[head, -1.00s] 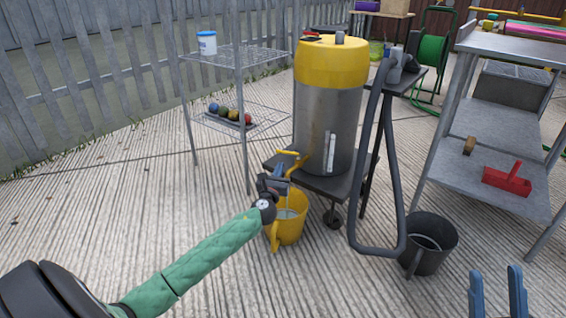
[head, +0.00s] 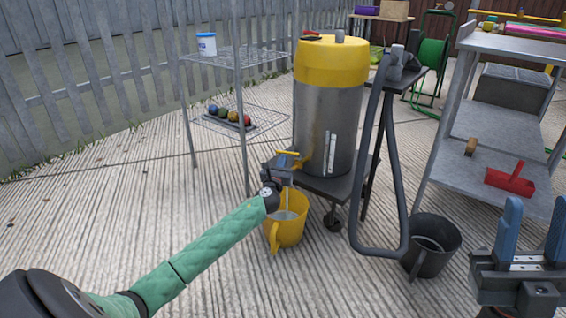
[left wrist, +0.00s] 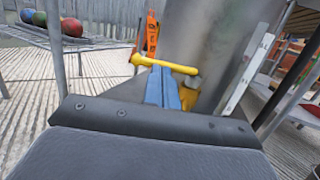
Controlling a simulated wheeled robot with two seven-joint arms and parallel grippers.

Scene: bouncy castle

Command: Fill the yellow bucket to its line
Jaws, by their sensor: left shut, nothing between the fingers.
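The yellow bucket (head: 287,232) stands upright on the ground below the tap of the steel drum (head: 313,120) with a yellow top. Pale liquid shows inside it, and a thin pale streak drops from the tap area; its fill line cannot be made out. My left gripper (head: 283,168) is shut and empty at the tap, just above the bucket. In the left wrist view, its blue fingers (left wrist: 162,88) reach to the yellow tap lever (left wrist: 165,64), which lies crosswise at their tips; contact cannot be told. My right gripper (head: 536,210) is open and empty at the lower right.
A black bucket (head: 433,247) and a grey hose (head: 398,190) stand right of the drum's dark cart (head: 335,185). A wire rack (head: 240,65) with coloured balls is behind left. A metal shelf (head: 480,165) holds a red tool (head: 510,179). Ground at left is clear.

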